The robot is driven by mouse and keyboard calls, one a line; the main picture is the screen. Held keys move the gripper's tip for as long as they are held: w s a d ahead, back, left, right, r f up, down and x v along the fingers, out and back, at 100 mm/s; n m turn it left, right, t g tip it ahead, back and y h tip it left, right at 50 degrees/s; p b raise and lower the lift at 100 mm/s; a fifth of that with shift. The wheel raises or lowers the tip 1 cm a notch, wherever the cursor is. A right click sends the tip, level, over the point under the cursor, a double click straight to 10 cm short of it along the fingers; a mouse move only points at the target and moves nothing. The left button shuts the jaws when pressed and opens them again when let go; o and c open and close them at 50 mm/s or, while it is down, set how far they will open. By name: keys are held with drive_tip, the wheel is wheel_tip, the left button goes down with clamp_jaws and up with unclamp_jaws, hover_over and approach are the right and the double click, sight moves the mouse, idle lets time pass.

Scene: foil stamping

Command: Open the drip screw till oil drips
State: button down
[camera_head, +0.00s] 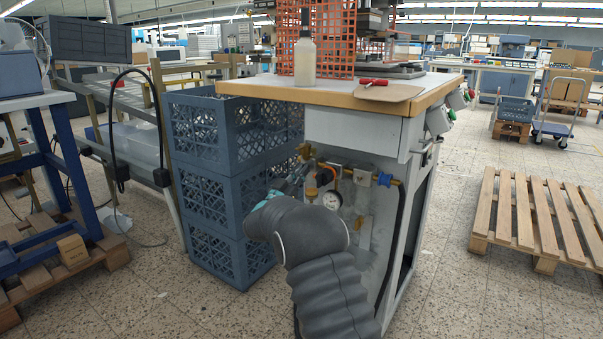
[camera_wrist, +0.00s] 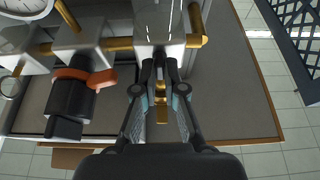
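The air and oil unit with brass fittings is on the side of the workbench. In the wrist view, a pale metal block (camera_wrist: 158,22) with brass pipe stubs lies just beyond my gripper (camera_wrist: 160,72). A small brass part (camera_wrist: 160,100) shows in the narrow gap between my fingers. I cannot tell whether it is the drip screw, or whether the fingers touch it. My gripper (camera_head: 280,188) also shows in the head view, at the unit's left end, partly hidden by my arm. No oil drops can be made out.
Stacked blue crates (camera_head: 205,190) stand close left of the bench. A pallet (camera_head: 540,215) lies right.

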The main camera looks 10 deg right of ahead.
drive_tip(key=shift+f+m+b, duration=0.1)
drive_tip(key=shift+m+b, duration=0.2)
drive_tip(key=shift+b, duration=0.1)
drive_tip(key=shift+w+a+m+g+h+b, duration=0.1)
drive_tip(key=shift+m+g+h+b, duration=0.65)
drive_tip(key=shift+m, duration=1.4)
drive_tip(key=shift+d+m+g+h+b, duration=0.1)
drive_tip(key=shift+m+g+h+b, duration=0.15)
drive_tip(key=shift+m+g+b, duration=1.4)
drive_tip(key=shift+w+a+m+g+h+b, duration=0.1)
drive_tip(key=shift+m+g+h+b, duration=0.4)
drive_tip(key=shift+m, duration=2.1)
drive_tip(key=shift+m+g, duration=0.3)
drive_tip(key=c, duration=1.3)
unclamp_jaws()
drive_tip(key=shift+r, duration=0.2)
drive_tip(key=shift+o, duration=0.2)
